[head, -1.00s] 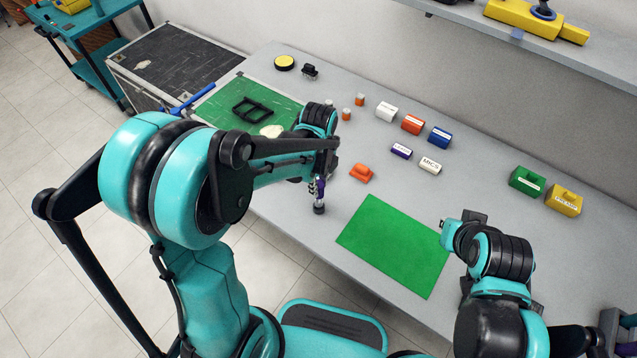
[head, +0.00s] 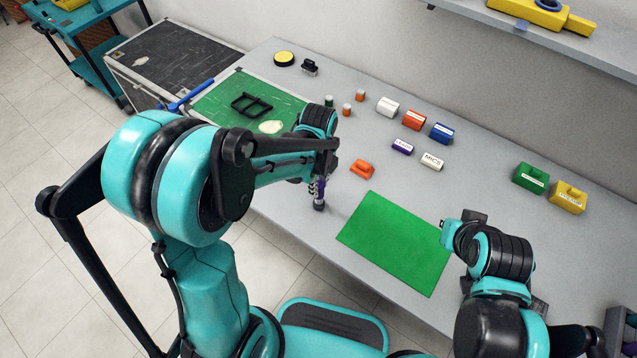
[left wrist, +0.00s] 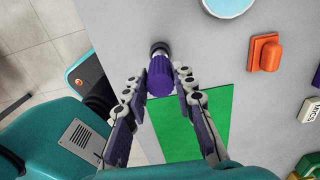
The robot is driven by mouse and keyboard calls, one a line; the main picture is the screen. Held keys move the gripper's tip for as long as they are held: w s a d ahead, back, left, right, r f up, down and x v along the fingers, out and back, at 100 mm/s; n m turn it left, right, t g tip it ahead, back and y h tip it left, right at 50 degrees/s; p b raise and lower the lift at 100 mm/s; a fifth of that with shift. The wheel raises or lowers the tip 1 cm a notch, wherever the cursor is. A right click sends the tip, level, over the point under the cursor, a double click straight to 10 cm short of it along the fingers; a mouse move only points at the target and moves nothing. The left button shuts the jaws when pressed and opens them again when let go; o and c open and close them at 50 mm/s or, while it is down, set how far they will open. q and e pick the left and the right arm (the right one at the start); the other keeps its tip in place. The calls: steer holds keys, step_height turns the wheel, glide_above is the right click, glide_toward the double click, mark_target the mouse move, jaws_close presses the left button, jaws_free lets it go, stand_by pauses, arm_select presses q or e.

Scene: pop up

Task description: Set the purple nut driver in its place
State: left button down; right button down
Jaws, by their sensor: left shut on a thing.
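The purple nut driver (left wrist: 160,77) is upright between the fingers of my left gripper (left wrist: 158,85) in the left wrist view, with its dark, silvery end beyond the handle. In the head view my left gripper (head: 318,186) is shut on it near the front edge of the grey table. The driver's dark end (head: 319,205) points down there; I cannot tell whether it touches the table. My right arm's end is over the table to the right of the green mat; its fingers (head: 462,222) do not show clearly.
A green mat (head: 396,245) lies right of the driver. An orange block (head: 362,169) stands behind it. Several coloured, labelled blocks, such as a purple one (head: 402,147) and a white one (head: 432,161), stand farther back. A green cutting board (head: 215,100) lies left.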

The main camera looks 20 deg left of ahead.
arm_select(q)
steer(key=shift+f, duration=0.3)
steer(key=c, duration=1.2)
jaws_free()
steer(key=shift+o, duration=0.2)
step_height(320, 180, up, 12)
